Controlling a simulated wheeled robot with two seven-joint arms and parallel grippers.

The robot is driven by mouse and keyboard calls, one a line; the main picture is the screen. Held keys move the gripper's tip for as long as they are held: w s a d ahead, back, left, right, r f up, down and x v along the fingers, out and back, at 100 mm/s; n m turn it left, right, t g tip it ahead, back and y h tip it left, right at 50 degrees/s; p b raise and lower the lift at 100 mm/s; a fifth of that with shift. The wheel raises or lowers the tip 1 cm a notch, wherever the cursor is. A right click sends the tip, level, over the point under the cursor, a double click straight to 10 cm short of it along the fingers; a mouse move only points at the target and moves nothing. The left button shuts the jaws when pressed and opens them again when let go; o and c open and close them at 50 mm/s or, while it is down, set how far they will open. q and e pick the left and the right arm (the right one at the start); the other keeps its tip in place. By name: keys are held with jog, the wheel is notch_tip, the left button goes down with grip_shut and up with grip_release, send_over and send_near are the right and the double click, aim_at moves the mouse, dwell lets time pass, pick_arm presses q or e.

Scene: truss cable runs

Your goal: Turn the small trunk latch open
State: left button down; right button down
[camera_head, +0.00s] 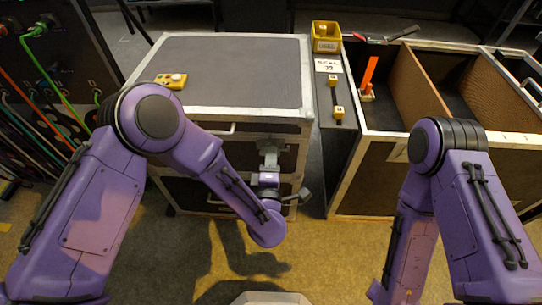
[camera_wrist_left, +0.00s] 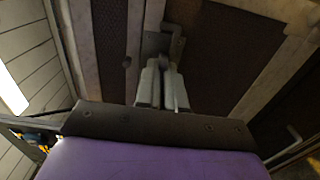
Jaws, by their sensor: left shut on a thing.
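The trunk (camera_head: 225,70) has a dark grey top, pale metal edging and a dark front, and stands at centre left in the head view. My left gripper (camera_head: 269,152) is at the right part of the trunk's front. In the left wrist view its two pale fingers (camera_wrist_left: 158,88) are close together, shut on the small latch (camera_wrist_left: 152,46), a grey metal piece on the dark panel. The gripped part is mostly hidden between the fingers, so its exact turn cannot be told. My right arm shows at the right of the head view, but its gripper is out of view.
A yellow block with a white knob (camera_head: 171,80) lies on the trunk top. An open compartmented case (camera_head: 372,150) stands to the right, holding an orange upright piece (camera_head: 370,72). A yellow bin (camera_head: 326,36) stands behind the gap. Cabled equipment (camera_head: 70,50) is at left.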

pick_arm(q)
jog(key=shift+w+r, duration=0.2)
jog(key=c, duration=1.3)
grip_release()
jog(key=shift+o, duration=0.3)
jog(key=shift+f, duration=0.15)
jog(key=shift+s, duration=0.15)
jog(key=s, duration=1)
jog(key=shift+s+a, duration=0.15)
jog(key=shift+s, duration=0.05)
